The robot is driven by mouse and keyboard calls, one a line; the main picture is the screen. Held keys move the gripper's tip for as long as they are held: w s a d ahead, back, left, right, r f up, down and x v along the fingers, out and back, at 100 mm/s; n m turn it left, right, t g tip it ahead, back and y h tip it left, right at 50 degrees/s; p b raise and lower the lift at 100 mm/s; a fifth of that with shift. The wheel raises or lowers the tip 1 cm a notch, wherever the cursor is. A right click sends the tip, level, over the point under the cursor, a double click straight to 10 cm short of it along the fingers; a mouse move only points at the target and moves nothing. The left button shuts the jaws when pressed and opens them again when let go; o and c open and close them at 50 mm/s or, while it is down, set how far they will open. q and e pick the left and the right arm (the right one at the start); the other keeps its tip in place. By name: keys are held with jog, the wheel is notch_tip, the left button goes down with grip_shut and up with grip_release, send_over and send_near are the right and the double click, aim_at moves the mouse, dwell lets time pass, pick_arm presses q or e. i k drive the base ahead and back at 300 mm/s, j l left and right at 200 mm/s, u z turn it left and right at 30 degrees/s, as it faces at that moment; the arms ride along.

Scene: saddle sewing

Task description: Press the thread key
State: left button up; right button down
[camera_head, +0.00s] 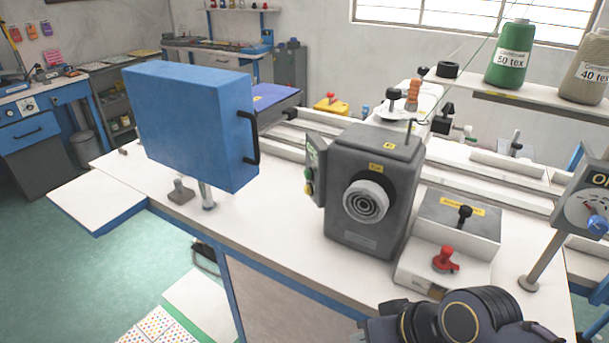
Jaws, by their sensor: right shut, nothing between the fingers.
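No key with a readable thread label shows, so I cannot tell which part is the thread key. The grey machine head (375,190) stands on the white table with a round dial on its front. A side panel (311,172) on its left carries small green, red and yellow buttons. A grey box (458,222) to its right has a yellow label, too small to read, and a black lever. A red knob (445,261) sits in front of that box. My right gripper (388,318) is at the bottom edge, partly cut off, shut and empty, below the machine head. My left gripper is out of view.
A blue box with a black handle (190,120) stands on a post at the left. Green (508,55) and beige (588,68) thread spools sit on a shelf at the upper right. A dial panel (588,205) stands at the right edge. The table's front left is mostly clear.

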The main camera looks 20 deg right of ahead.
aim_at(307, 173)
jog(key=i+j+z, duration=0.3)
jog(key=j+z, duration=0.3)
jog(key=j, duration=0.2)
jog(key=i+j+z, duration=0.1)
jog(key=j+z, duration=0.2)
jog(key=j, duration=0.2)
jog(key=j+z, duration=0.3)
jog(key=j, duration=0.15)
